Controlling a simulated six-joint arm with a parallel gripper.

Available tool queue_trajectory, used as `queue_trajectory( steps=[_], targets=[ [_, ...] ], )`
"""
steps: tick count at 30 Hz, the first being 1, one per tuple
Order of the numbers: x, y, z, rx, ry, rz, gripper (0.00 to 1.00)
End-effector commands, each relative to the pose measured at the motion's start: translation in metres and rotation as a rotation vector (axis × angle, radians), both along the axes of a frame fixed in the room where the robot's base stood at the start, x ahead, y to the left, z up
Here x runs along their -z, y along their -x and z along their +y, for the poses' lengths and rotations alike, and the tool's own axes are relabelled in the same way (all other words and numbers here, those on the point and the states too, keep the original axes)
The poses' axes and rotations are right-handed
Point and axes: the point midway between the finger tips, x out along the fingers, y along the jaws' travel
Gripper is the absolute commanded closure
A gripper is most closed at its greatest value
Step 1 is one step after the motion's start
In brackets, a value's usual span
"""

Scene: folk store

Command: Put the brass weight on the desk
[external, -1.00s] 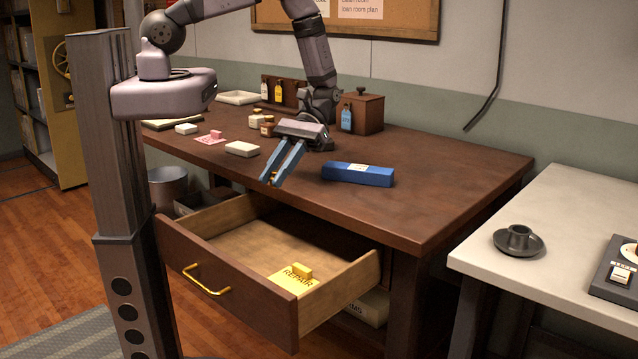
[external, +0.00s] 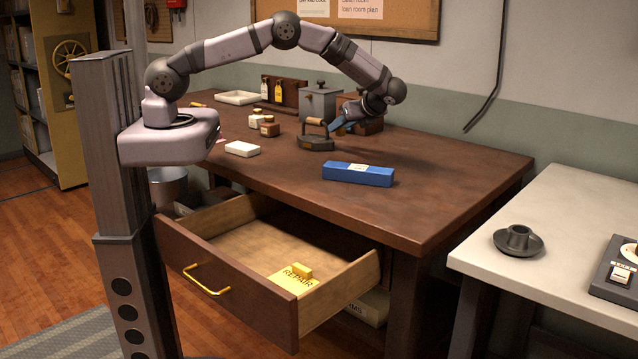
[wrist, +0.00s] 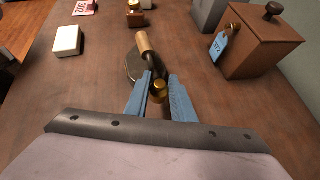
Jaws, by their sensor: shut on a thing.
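The brass weight (wrist: 158,91) is a small rounded gold piece, held between the blue fingertips of my gripper (wrist: 160,90) in the wrist view. My gripper (external: 343,128) is at the back middle of the wooden desk (external: 440,190), low over its top. The weight shows only as a small gold spot there (external: 340,132). Just beyond the weight in the wrist view is a dark flat iron with a wooden handle (wrist: 145,46); it also stands beside my fingers in the external view (external: 316,142). I cannot tell whether the weight touches the desk or iron.
A brown lidded box with a blue tag (wrist: 262,45) and a grey box (external: 320,103) stand close behind. A blue case (external: 357,174) and white box (external: 242,149) lie nearer the front. The open drawer (external: 240,235) holds a yellow REPAIR card and yellow block. The desk's right side is clear.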

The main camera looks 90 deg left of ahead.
Motion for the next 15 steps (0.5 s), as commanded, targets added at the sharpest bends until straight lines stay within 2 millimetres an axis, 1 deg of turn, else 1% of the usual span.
queue_trajectory(
  steps=[1,3,6,11,13,15],
  targets=[
    [-0.006,-0.015,0.011,0.05,-0.005,-0.005,1.0],
    [-0.021,-0.033,0.022,0.122,-0.006,-0.005,1.0],
    [-0.039,-0.056,0.033,0.208,-0.007,-0.001,1.0],
    [-0.069,-0.089,0.044,0.35,-0.011,0.003,1.0],
    [-0.08,-0.105,0.046,0.427,-0.014,0.005,1.0],
    [-0.087,-0.122,0.043,0.525,-0.015,0.011,1.0]
  ],
)
